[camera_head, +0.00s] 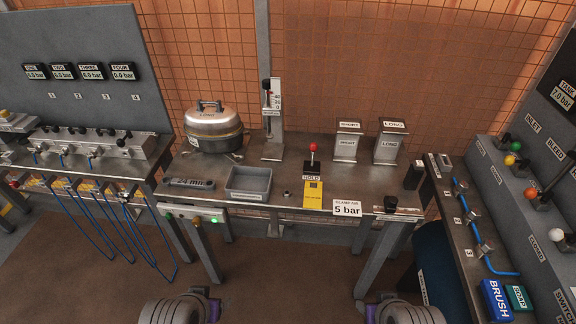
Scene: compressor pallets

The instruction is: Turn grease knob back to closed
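I cannot pick out a knob labelled grease; the small labels are too blurred to read. A black knob (390,203) stands at the front right of the middle bench, and its setting cannot be told. A lever with a red ball (313,148) stands upright behind a yellow plate marked HOLD (313,194). Another black knob (266,86) is on the upright scale post. Only grey and purple parts of my two arms show at the bottom edge, well apart from the bench. Neither gripper's fingers are in view.
The middle bench (275,200) holds a metal pot (211,127), a grey tray (249,182) and two labelled stands. A left bench has a valve manifold (95,146) with hanging blue hoses. Colored-ball levers (515,147) line the right panel. Open floor lies before the middle bench.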

